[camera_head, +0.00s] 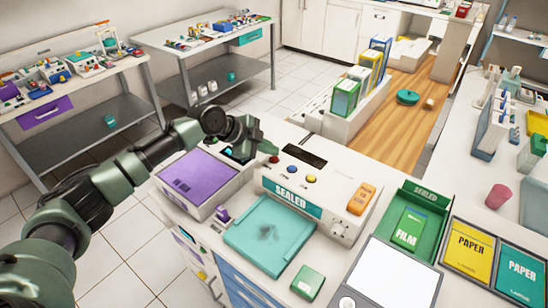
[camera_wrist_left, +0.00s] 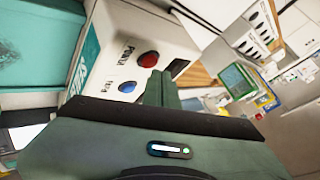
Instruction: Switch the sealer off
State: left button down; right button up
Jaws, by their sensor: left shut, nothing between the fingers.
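The sealer (camera_head: 325,198) is a white box with a teal front label reading SEALED, on the counter in the middle of the head view. A red button (camera_head: 274,159), a blue button (camera_head: 283,169) and a yellow button (camera_head: 311,179) sit on its top, with an orange part (camera_head: 361,198) at its right. My left gripper (camera_head: 264,148) is at the sealer's left back corner, close to the red button. In the left wrist view its shut, empty fingers (camera_wrist_left: 160,88) are beside the red button (camera_wrist_left: 148,59) and blue button (camera_wrist_left: 127,87); contact cannot be told.
A purple-topped box (camera_head: 198,180) stands left of the sealer. A teal tray (camera_head: 270,230) lies in front. A green FILM bin (camera_head: 427,202) and a yellow PAPER bin (camera_head: 470,250) are at the right. Upright boxes (camera_head: 346,97) stand behind.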

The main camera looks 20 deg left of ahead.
aim_at(271, 159)
pick_arm(q)
jog(key=shift+r+p, duration=2.15)
jog(key=shift+r, duration=0.9)
